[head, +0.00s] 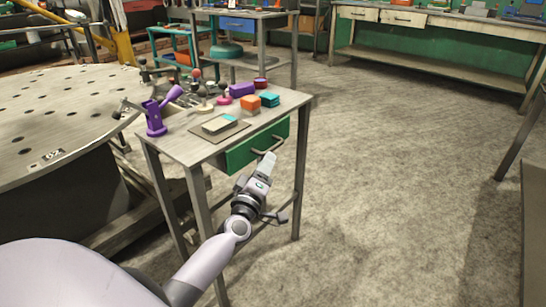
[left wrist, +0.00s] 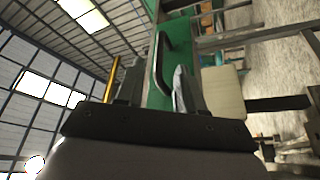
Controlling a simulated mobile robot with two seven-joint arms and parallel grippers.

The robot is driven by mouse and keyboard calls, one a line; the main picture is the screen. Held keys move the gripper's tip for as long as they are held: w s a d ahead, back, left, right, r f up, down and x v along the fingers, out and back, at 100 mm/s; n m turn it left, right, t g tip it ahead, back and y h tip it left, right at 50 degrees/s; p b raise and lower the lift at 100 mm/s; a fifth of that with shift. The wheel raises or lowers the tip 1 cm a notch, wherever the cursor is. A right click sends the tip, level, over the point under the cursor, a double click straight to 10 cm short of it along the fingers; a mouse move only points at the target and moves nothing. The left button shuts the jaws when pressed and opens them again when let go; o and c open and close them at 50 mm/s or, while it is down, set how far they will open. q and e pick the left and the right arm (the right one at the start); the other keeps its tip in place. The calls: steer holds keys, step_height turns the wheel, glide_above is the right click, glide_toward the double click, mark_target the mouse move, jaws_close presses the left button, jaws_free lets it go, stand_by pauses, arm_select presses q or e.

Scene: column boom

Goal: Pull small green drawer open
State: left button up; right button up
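The small green drawer (head: 250,147) is under the top of a small grey table. My left gripper (head: 265,165) is right in front of the drawer, close to the handle. In the left wrist view, the two fingers of my left gripper (left wrist: 157,82) stand apart with nothing clamped between them. The green drawer front (left wrist: 180,28) and the dark curved handle (left wrist: 166,50) lie just ahead, the handle near the right finger. Contact cannot be told. My right gripper is not in view.
The small table (head: 190,150) carries a purple holder (head: 155,120), a flat tray-like block (head: 217,126), an orange block (head: 250,104) and several small items. A large round perforated table (head: 60,110) stands at left. Open floor (head: 390,180) lies to the right.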

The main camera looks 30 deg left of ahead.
mark_target(273, 148)
arm_select(q)
steer(key=shift+b+x, duration=0.85)
steer(key=shift+x, duration=2.55)
jaws_close()
